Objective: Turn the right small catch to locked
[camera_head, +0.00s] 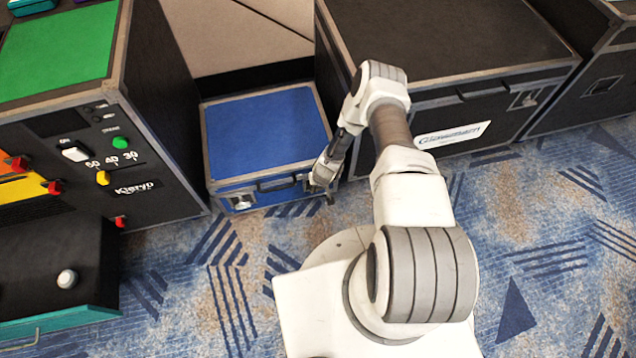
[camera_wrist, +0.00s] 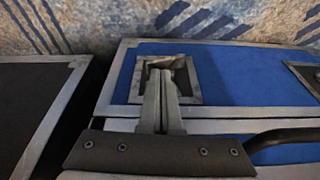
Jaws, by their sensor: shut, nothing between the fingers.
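The blue case (camera_head: 262,130) with metal edges stands low on the carpet. My gripper (camera_head: 328,190) is at the right end of its front face and hides the right catch there. In the wrist view, the right small catch (camera_wrist: 196,82) is a square metal frame around a dark recess on the blue face. My shut gripper (camera_wrist: 164,72) reaches over this frame, fingertips at the recess. The fingers cover the catch's middle, so I cannot tell its turn position or whether they touch it. The left catch (camera_head: 242,202) shows at the other end of the front.
A dark handle (camera_head: 278,184) sits between the catches, close to my gripper in the wrist view (camera_wrist: 290,138). A large black case (camera_head: 450,40) stands close on the right, a control cabinet (camera_head: 150,120) on the left. Patterned carpet (camera_head: 540,220) is clear in front.

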